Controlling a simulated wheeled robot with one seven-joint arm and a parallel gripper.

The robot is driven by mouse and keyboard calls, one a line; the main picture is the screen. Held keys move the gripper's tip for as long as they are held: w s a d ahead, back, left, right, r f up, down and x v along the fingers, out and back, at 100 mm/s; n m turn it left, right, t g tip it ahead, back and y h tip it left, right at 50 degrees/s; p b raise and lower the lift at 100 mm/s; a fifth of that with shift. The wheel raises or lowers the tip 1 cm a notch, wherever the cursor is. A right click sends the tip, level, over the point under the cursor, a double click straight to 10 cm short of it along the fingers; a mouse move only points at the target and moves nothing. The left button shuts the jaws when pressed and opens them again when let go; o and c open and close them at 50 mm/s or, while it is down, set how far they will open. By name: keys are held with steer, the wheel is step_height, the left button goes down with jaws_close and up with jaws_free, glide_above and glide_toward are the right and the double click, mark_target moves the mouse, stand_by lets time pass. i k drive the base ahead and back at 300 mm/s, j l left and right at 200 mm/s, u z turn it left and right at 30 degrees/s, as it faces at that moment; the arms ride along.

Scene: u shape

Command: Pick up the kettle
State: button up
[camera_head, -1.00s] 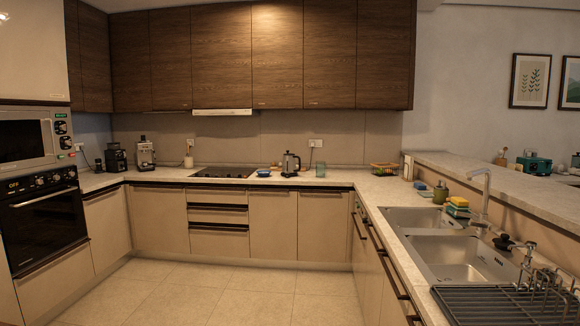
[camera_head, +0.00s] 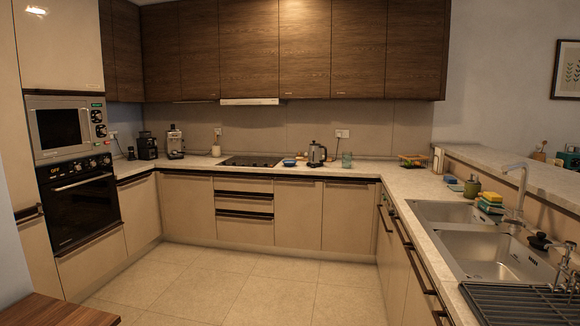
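The kettle (camera_head: 316,153) is small in the head view. It has a grey body and a dark handle on its right side. It stands upright on the back counter (camera_head: 362,170), to the right of the black cooktop, between a blue bowl and a greenish glass. My gripper and arm do not show in this view.
A cooktop (camera_head: 250,161), a blue bowl (camera_head: 289,163) and a glass (camera_head: 346,160) are near the kettle. The sink (camera_head: 480,255) and drying rack (camera_head: 530,303) are at right. A wooden surface (camera_head: 55,311) is at lower left. The tiled floor (camera_head: 240,285) between the counters is clear.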

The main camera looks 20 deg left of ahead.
mark_target(314, 156)
steer(key=i+j+u, duration=0.25)
steer(key=i, duration=0.15)
steer(key=i+u, duration=0.25)
steer(key=i, duration=0.15)
steer(key=i+u, duration=0.2)
steer(key=i, duration=5.5)
